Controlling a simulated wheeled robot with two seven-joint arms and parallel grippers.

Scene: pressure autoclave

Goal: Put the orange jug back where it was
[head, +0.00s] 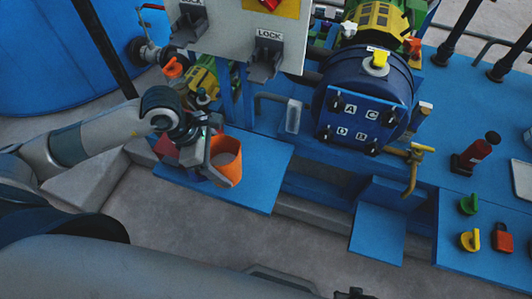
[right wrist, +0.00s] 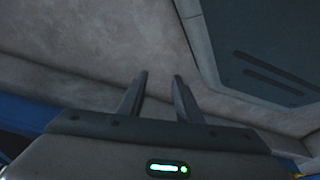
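The orange jug (head: 227,168) is at the left end of the blue platform, with its open top facing up and a greyish inside showing. My left gripper (head: 209,158) is at the jug's left side and appears shut on it there; the fingers partly hide that side. I cannot tell whether the jug's base touches the platform. My right gripper (right wrist: 158,85) is open and empty in the right wrist view, with bare grey floor beyond its fingers.
The blue platform (head: 262,178) has free room right of the jug. A blue autoclave door (head: 355,122), a brass spout (head: 411,175) and a lower blue plate (head: 378,232) are further right. A panel with LOCK levers (head: 266,62) stands behind. Green and yellow knobs (head: 469,239) are at far right.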

